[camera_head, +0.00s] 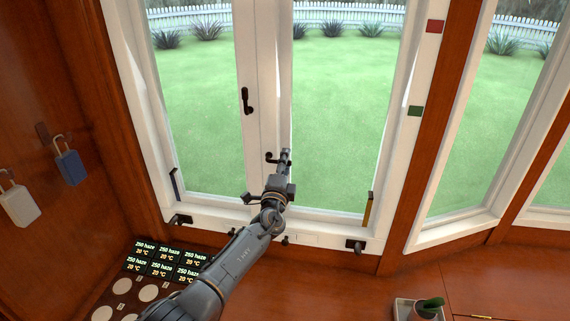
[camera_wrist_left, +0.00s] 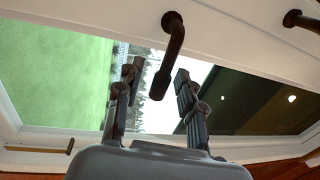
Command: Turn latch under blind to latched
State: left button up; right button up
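My left gripper (camera_head: 286,155) reaches up to the window's middle post from below. In the left wrist view its two fingers (camera_wrist_left: 157,76) are apart, with a dark bent handle (camera_wrist_left: 172,55) between and just beyond the tips. I cannot tell whether they touch it. That dark handle also shows in the head view (camera_head: 270,157), low on the white frame beside the gripper. A second dark handle (camera_head: 247,100) sits higher on the post and hangs down. No blind is in view, so I cannot tell which handle is the latch. My right gripper is not in view.
Dark fittings sit on the lower frame at left (camera_head: 180,220) and right (camera_head: 355,246). Blue (camera_head: 68,166) and white (camera_head: 19,203) padlock-shaped objects are at the left wall. A display panel (camera_head: 165,258) and a potted cactus (camera_head: 429,307) are below.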

pick_arm(q)
grip_shut()
jog(key=shift+f, duration=0.1)
